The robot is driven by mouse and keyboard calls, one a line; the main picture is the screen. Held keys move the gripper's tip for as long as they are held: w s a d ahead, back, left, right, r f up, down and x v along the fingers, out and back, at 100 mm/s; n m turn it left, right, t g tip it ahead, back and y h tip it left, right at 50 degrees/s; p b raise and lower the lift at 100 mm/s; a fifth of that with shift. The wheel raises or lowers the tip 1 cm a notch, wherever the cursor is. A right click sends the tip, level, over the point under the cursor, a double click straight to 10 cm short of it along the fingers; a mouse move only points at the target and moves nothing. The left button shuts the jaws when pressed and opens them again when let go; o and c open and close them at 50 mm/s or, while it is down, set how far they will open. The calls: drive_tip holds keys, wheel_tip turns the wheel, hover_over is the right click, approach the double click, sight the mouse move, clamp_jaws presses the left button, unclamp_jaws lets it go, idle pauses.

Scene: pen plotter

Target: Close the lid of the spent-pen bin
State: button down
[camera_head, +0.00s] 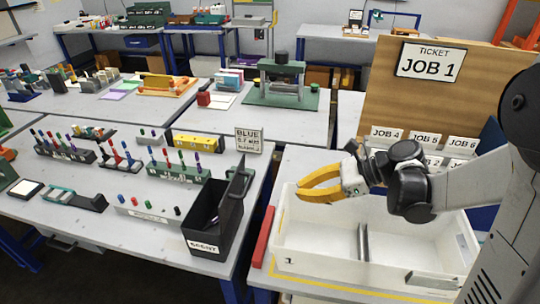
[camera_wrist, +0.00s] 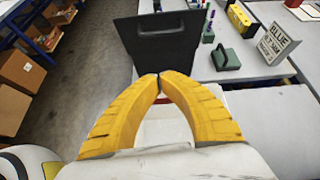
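The black spent-pen bin (camera_head: 202,222) stands at the front right corner of the left table, with a "SPENT" label on its front. Its lid (camera_head: 236,190) stands up, open, on the bin's right side. In the wrist view the lid (camera_wrist: 165,42) is a dark upright panel with a handle-like bar, just beyond my fingertips. My gripper (camera_head: 300,191) has yellow fingers whose tips meet, with nothing between them. It is to the right of the lid, above the white tray's left end, and looks apart from the lid. The wrist view also shows the fingertips (camera_wrist: 159,76) together.
The white tray (camera_head: 310,262) lies below my gripper, with a red bar (camera_head: 264,237) at its left. A "BLUE" sign (camera_head: 249,141) stands behind the bin. Pen racks (camera_head: 180,172) and small pens fill the table left of the bin. A gap separates the two tables.

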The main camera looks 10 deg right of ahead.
drive_tip(key=w+a+f+b, duration=0.3)
drive_tip(key=w+a+b, duration=0.1)
drive_tip(key=a, duration=0.7)
drive_tip(key=shift+w+f+m, duration=0.15)
drive_tip(key=shift+w+m, duration=0.2)
drive_tip(key=shift+m, duration=0.05)
drive_tip(key=shift+a, duration=0.1)
drive_tip(key=shift+w+a+r+p, duration=0.1)
drive_tip(key=shift+a+r+p, duration=0.2)
drive_tip(key=shift+p, duration=0.25)
drive_tip(key=shift+w+a+r+h+p, duration=0.1)
drive_tip(key=shift+a+r+h+p, duration=0.15)
drive_tip(key=shift+p, duration=0.25)
